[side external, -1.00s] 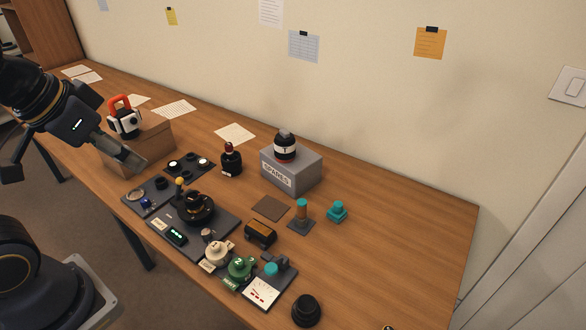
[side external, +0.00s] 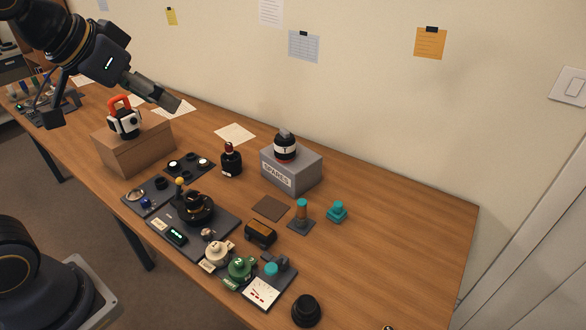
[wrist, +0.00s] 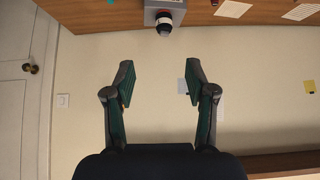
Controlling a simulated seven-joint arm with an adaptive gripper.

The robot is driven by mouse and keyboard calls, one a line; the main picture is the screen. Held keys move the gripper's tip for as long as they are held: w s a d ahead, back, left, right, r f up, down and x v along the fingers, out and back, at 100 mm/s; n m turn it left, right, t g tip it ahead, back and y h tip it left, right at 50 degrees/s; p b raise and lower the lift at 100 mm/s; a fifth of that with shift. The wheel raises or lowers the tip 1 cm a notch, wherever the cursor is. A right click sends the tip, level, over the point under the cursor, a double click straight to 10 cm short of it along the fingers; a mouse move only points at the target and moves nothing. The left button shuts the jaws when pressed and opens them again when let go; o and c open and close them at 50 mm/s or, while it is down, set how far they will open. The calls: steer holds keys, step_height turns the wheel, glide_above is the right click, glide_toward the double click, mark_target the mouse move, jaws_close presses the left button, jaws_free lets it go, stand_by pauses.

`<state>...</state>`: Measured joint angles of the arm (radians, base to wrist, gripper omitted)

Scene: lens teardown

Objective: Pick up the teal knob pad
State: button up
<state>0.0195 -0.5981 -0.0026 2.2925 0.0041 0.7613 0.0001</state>
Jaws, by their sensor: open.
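A small teal knob-topped block (side external: 337,212) stands on the table to the right of the grey SPARES box, apart from other parts. A teal-topped post (side external: 302,210) stands on a dark base just left of it. Another teal round knob (side external: 271,269) sits on the panel with the white gauge. I cannot tell for sure which is the knob pad; the free-standing block looks most like it. My gripper (side external: 172,103) is raised at the upper left, far from all three. In the wrist view my gripper (wrist: 160,82) is open and empty, facing the wall.
The grey SPARES box (side external: 291,172) carries a black and white part (side external: 285,147). A brown box (side external: 136,153) holds a red-handled device (side external: 124,121) below my gripper. Dark trays with several parts (side external: 215,230) fill the table's front. The table's right end is mostly clear.

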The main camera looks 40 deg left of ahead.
steer(key=w+d+r+m, duration=0.1)
steer(key=w+d, duration=0.2)
steer(key=w, duration=0.7)
steer(key=m+g+h, duration=0.1)
steer(key=m+g, duration=0.2)
steer(key=g, duration=0.1)
glide_above(337, 204)
steer(key=s, duration=0.2)
step_height(337, 204, down, 34)
steer(key=shift+w+a, duration=0.1)
steer(key=shift+a, duration=0.05)
steer(key=x, duration=0.6)
steer(key=shift+w+a, duration=0.1)
steer(key=shift+r+t, duration=0.1)
steer(key=shift+t, duration=0.2)
jaws_close()
